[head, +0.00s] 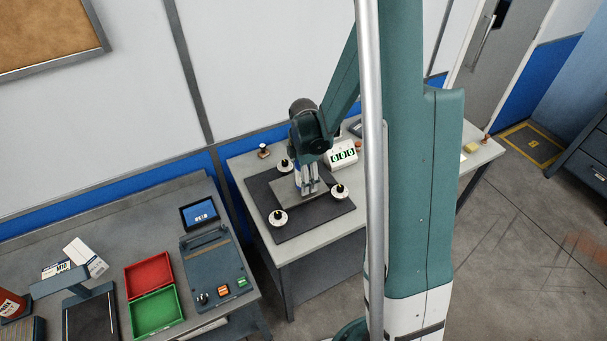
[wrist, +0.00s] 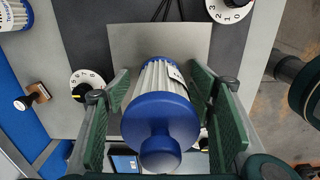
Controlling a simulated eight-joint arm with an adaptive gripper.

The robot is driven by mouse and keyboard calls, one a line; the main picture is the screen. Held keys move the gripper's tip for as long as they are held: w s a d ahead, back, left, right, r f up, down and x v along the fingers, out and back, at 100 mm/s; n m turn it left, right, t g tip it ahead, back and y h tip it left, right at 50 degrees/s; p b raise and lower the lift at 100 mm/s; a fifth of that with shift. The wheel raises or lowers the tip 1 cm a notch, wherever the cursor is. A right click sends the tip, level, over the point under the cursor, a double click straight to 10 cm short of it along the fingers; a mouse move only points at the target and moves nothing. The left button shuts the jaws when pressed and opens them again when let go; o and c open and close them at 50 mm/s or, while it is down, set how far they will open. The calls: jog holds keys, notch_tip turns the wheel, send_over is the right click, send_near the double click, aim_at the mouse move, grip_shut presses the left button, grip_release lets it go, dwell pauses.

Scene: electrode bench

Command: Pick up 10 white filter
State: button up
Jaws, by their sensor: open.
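A white ribbed cylinder (wrist: 162,78) with a large blue cap and a dark-edged label stands between my fingers in the wrist view. It looks like a filter, but its label is too hidden to read. My gripper (wrist: 160,95) is open, with one green-padded finger on each side of it and gaps showing. In the head view my gripper (head: 309,190) points down over the grey plate (head: 283,189) on the dark mat. A second white, blue-capped cylinder (wrist: 12,15) is cut off at the upper left of the wrist view.
White dials (head: 278,218) stand around the plate. A counter box (head: 342,154) showing green zeros and a wooden stamp (head: 264,151) are behind. The left bench holds a red box (head: 149,274), a green box (head: 157,312) and a control panel (head: 215,262).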

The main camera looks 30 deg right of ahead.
jog(key=shift+c, duration=0.4)
jog(key=c, duration=1)
jog(key=shift+c, duration=0.2)
jog(key=shift+r, duration=0.15)
jog(key=shift+r, duration=4.9)
